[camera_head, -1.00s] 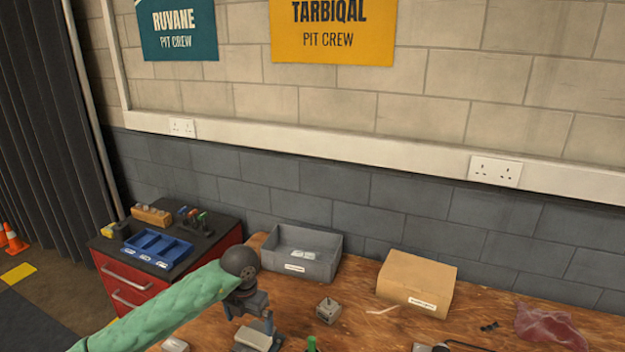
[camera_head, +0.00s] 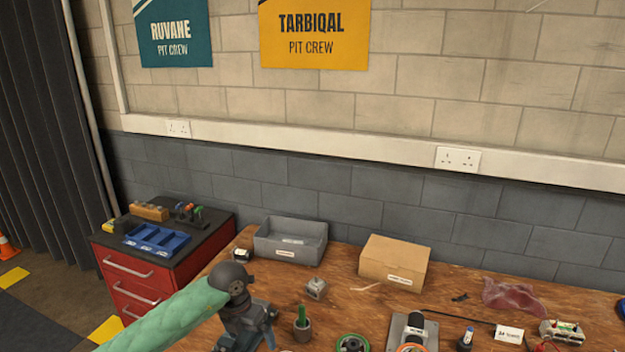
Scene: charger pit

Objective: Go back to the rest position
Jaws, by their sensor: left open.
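My left arm, in a green sleeve, comes in from the lower left in the head view. Its dark gripper (camera_head: 246,340) is open over the left front part of the wooden bench (camera_head: 345,305), near the bottom edge of the picture. I see nothing held in it, though its tips are partly cut off or hard to make out. A small grey metal block (camera_head: 316,289) sits behind that. My right gripper is not in view.
A grey open bin (camera_head: 290,241) and a cardboard box (camera_head: 394,263) stand at the bench's back. A red drawer cabinet (camera_head: 138,278) with a blue tray (camera_head: 157,238) is at left.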

